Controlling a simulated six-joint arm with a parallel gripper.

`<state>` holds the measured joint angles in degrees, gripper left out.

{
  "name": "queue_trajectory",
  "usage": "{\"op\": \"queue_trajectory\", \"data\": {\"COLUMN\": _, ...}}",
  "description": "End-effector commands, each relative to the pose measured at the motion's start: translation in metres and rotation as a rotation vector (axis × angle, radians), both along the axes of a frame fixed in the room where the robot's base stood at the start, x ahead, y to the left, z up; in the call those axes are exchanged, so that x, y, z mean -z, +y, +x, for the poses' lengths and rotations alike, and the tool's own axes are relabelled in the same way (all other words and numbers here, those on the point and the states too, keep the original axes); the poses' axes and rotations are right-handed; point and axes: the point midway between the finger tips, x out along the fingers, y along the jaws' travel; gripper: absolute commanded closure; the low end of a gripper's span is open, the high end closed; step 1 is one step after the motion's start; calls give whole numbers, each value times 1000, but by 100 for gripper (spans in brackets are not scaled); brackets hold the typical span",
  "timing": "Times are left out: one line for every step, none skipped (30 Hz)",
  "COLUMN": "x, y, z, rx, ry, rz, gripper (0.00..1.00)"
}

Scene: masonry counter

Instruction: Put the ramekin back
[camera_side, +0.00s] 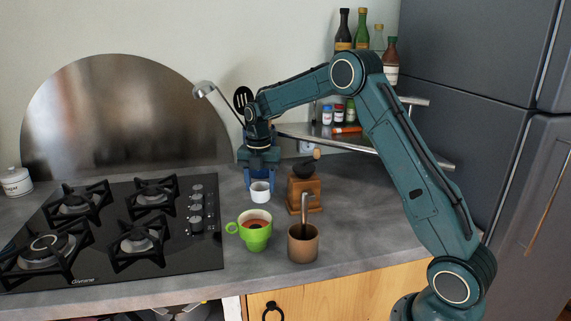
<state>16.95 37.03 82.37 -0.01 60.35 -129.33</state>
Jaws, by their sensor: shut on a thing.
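The white ramekin (260,191) is at the middle of the counter, left of the wooden grinder and behind the green cup. My gripper (260,182) points down over it, its blue fingers on either side of the ramekin's upper part. My gripper is shut on the ramekin. The view does not show clearly whether the ramekin's base touches the counter.
A green cup (256,232) with dark liquid and a brown mug (302,243) stand in front. A wooden grinder (305,190) is close on the right. The black stove (200,253) is to the left. A metal shelf (330,143) with jars is behind.

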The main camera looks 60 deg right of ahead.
Motion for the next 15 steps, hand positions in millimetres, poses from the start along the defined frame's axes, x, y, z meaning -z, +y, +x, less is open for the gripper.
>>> {"op": "queue_trajectory", "data": {"x": 4, "y": 0, "z": 0, "rx": 0, "ry": 1, "rz": 1, "gripper": 78}}
{"op": "queue_trajectory", "data": {"x": 5, "y": 0, "z": 0, "rx": 0, "ry": 0, "rz": 0, "gripper": 78}}
{"op": "queue_trajectory", "data": {"x": 6, "y": 0, "z": 0, "rx": 0, "ry": 0, "rz": 0, "gripper": 78}}
{"op": "queue_trajectory", "data": {"x": 6, "y": 0, "z": 0, "rx": 0, "ry": -1, "rz": 0, "gripper": 78}}
{"op": "queue_trajectory", "data": {"x": 6, "y": 0, "z": 0, "rx": 0, "ry": -1, "rz": -1, "gripper": 78}}
{"op": "queue_trajectory", "data": {"x": 6, "y": 0, "z": 0, "rx": 0, "ry": -1, "rz": -1, "gripper": 78}}
{"op": "queue_trajectory", "data": {"x": 6, "y": 0, "z": 0, "rx": 0, "ry": -1, "rz": -1, "gripper": 78}}
{"op": "queue_trajectory", "data": {"x": 7, "y": 0, "z": 0, "rx": 0, "ry": -1, "rz": 0, "gripper": 78}}
{"op": "queue_trajectory", "data": {"x": 8, "y": 0, "z": 0, "rx": 0, "ry": 0, "rz": 0, "gripper": 78}}
{"op": "queue_trajectory", "data": {"x": 9, "y": 0, "z": 0, "rx": 0, "ry": 0, "rz": 0, "gripper": 78}}
{"op": "queue_trajectory", "data": {"x": 11, "y": 0, "z": 0, "rx": 0, "ry": 0, "rz": 0, "gripper": 78}}
{"op": "queue_trajectory", "data": {"x": 14, "y": 0, "z": 0, "rx": 0, "ry": 1, "rz": 1, "gripper": 78}}
{"op": "queue_trajectory", "data": {"x": 17, "y": 0, "z": 0, "rx": 0, "ry": 2, "rz": 0, "gripper": 78}}
{"op": "queue_trajectory", "data": {"x": 20, "y": 0, "z": 0, "rx": 0, "ry": 3, "rz": 1, "gripper": 78}}
{"op": "queue_trajectory", "data": {"x": 25, "y": 0, "z": 0, "rx": 0, "ry": 2, "rz": 0, "gripper": 78}}
